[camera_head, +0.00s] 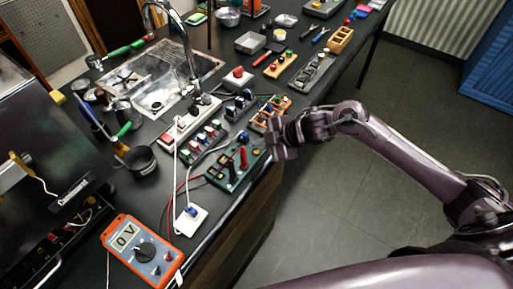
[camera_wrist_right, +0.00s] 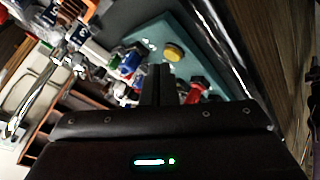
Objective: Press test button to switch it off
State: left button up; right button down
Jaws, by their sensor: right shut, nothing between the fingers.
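A dark green board (camera_head: 222,181) lies near the bench's front edge, carrying a red post (camera_head: 243,157), a blue part (camera_head: 243,136) and other small fittings. In the right wrist view the teal board (camera_wrist_right: 200,50) bears a round yellow button (camera_wrist_right: 174,52), with a red part (camera_wrist_right: 196,92) nearby. I cannot read any label on the button. My right gripper (camera_head: 272,148) is at the board's right end; in the wrist view its fingers (camera_wrist_right: 158,70) are together and empty, their tips close to the yellow button. I cannot tell whether they touch it. My left gripper is out of view.
An orange multimeter (camera_head: 143,252) reading 0 V lies at the front left. Several switch and terminal blocks stand behind the board, with a power strip (camera_head: 190,122) and sink (camera_head: 160,80) beyond. Wires run across the bench. Open floor (camera_head: 360,190) lies right of the bench.

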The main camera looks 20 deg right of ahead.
notch_tip(320, 180, up, 6)
jog(key=p, duration=0.5)
jog(key=shift+p, duration=0.3)
dwell(0.3)
jog(key=shift+d, duration=0.1)
